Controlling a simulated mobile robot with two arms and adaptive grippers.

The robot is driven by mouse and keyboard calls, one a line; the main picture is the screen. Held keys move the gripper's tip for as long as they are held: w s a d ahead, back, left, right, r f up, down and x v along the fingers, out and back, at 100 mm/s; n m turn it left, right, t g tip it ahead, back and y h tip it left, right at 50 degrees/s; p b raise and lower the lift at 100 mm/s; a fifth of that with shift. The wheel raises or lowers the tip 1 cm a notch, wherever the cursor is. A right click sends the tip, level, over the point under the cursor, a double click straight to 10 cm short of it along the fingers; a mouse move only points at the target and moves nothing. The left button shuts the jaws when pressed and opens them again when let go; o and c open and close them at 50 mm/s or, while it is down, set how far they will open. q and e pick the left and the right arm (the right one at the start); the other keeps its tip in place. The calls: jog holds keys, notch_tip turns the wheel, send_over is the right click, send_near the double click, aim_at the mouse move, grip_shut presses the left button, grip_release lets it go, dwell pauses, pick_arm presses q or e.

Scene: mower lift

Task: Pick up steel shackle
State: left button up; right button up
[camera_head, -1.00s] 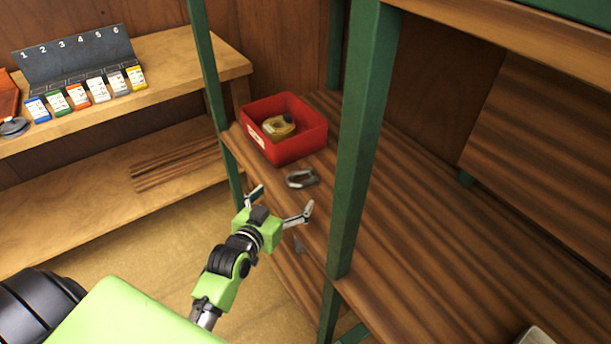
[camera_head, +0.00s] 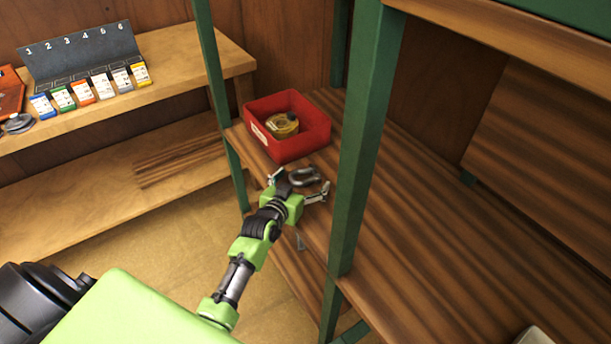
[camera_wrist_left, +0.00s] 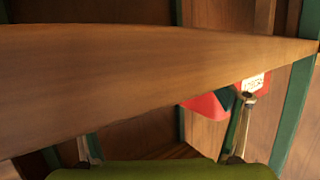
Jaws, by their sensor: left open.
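The steel shackle (camera_head: 304,176) is a grey curved piece lying on the wooden shelf in front of the red bin. My left gripper (camera_head: 298,186) is open, with its two fingers spread at the near side of the shackle. The shackle shows between and just beyond the fingertips, and I cannot tell whether they touch it. In the left wrist view the gripper fingers (camera_wrist_left: 165,135) show at the bottom, with the shelf edge (camera_wrist_left: 140,80) filling much of the picture. The shackle cannot be made out there. My right gripper is not in view.
A red bin (camera_head: 310,143) holding a yellowish round item (camera_head: 282,125) stands behind the shackle. Green shelf posts (camera_head: 358,150) stand close to the right of the gripper and to its left (camera_head: 218,100). A workbench (camera_head: 190,72) with numbered coloured cards is at the left.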

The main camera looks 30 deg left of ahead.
pick_arm(q)
jog(key=c, duration=1.4)
jog(key=shift+r, duration=0.1)
